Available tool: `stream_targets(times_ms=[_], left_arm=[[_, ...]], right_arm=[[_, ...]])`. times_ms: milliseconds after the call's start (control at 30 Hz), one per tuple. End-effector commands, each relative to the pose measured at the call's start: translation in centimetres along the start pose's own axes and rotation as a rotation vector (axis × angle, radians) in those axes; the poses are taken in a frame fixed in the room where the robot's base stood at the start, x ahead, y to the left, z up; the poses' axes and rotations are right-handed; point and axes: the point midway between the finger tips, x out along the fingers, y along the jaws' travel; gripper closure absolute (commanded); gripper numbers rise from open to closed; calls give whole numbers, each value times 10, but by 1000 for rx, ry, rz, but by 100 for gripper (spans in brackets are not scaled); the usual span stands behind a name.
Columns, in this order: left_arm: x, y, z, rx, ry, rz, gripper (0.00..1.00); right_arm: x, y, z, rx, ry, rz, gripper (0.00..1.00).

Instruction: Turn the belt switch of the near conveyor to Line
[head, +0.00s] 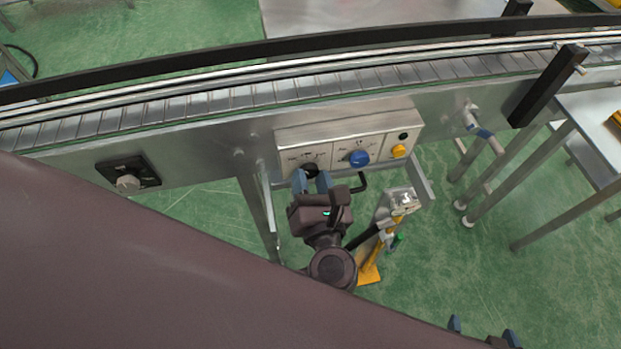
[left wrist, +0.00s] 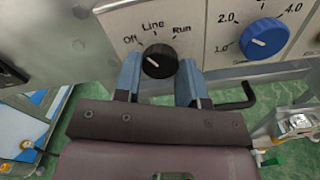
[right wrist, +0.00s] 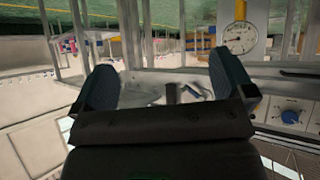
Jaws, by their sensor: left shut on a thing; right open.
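The belt switch is a black knob (left wrist: 159,58) on a light panel marked Off, Line and Run; it also shows in the head view (head: 311,169). A small white mark shows on the knob's left part, on the Off side rather than at Line or Run; its exact angle is hard to read. My left gripper (head: 311,182) is at the panel, with one blue-grey finger on each side of the knob, shut on it, as the left wrist view shows (left wrist: 159,78). My right gripper (head: 484,334) is open and empty at the bottom edge of the head view, away from the panel.
A blue dial (head: 358,158) and a yellow button (head: 398,151) sit right of the switch. A bent black handle (left wrist: 238,98) is below the panel. The conveyor (head: 240,98) runs above. A yellow-footed stand (head: 368,272) is close right of my left arm.

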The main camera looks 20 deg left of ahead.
Motion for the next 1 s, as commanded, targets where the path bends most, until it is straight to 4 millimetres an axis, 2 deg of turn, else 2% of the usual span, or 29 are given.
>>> stream_targets(times_ms=[500,667,1000], left_arm=[[1,1,4,389,-2,3,86],[1,1,3,453,-2,3,86],[1,0,2,503,-3,2,86]], right_arm=[[-12,3,-17,6,26,8,0],[-15,5,-19,5,31,10,0],[-19,7,-9,0,7,12,0]])
